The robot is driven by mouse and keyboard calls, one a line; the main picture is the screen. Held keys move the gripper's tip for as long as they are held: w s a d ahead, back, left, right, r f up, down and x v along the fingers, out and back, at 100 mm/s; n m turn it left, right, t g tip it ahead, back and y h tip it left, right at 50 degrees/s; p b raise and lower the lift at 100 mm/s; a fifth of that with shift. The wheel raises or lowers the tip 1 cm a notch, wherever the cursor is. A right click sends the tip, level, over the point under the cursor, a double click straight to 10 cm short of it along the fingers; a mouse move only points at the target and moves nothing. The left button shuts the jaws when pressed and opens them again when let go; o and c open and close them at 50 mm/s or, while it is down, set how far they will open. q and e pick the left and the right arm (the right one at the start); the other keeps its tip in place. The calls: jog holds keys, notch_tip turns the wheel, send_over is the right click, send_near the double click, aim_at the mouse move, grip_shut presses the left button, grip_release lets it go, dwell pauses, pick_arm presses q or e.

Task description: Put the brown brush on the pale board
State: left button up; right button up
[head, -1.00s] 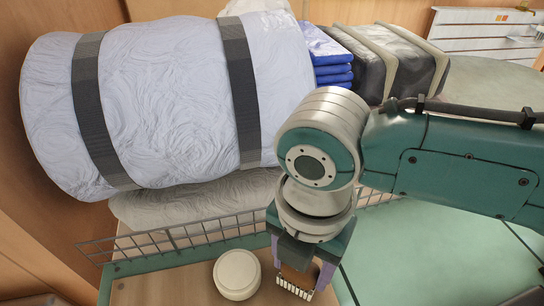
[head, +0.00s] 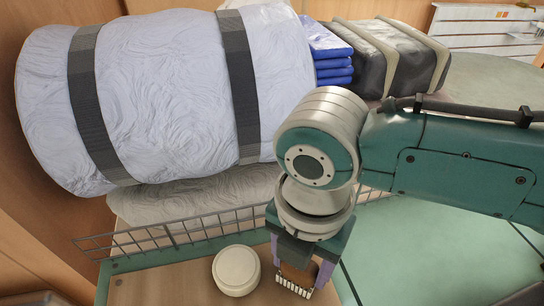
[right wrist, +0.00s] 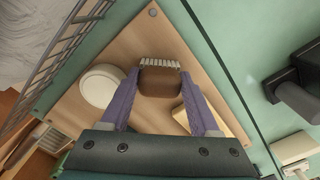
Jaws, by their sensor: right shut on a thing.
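The brown brush (right wrist: 160,83), with pale bristles, is between the fingers of my right gripper (right wrist: 158,88) in the right wrist view. The gripper is shut on it. In the head view the brush (head: 296,274) shows below my right gripper (head: 302,268), its bristles toward the bottom edge. A pale yellowish flat piece (right wrist: 226,122), likely the pale board, lies on the wooden top in the right wrist view, partly hidden behind the right-hand finger. I cannot tell how high the brush is above the wooden top. My left gripper is not in view.
A round white lidded thing (head: 236,270) stands on the wooden top (head: 180,288), left of the brush. A wire rail (head: 165,237) runs along the edge. Behind it is a large strapped white roll (head: 165,100).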

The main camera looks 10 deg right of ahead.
jog(key=o, duration=1.1)
jog(key=shift+o, duration=0.9)
notch_tip(320, 180, up, 10)
jog(key=shift+f+p, duration=0.1)
jog(key=shift+p, duration=1.1)
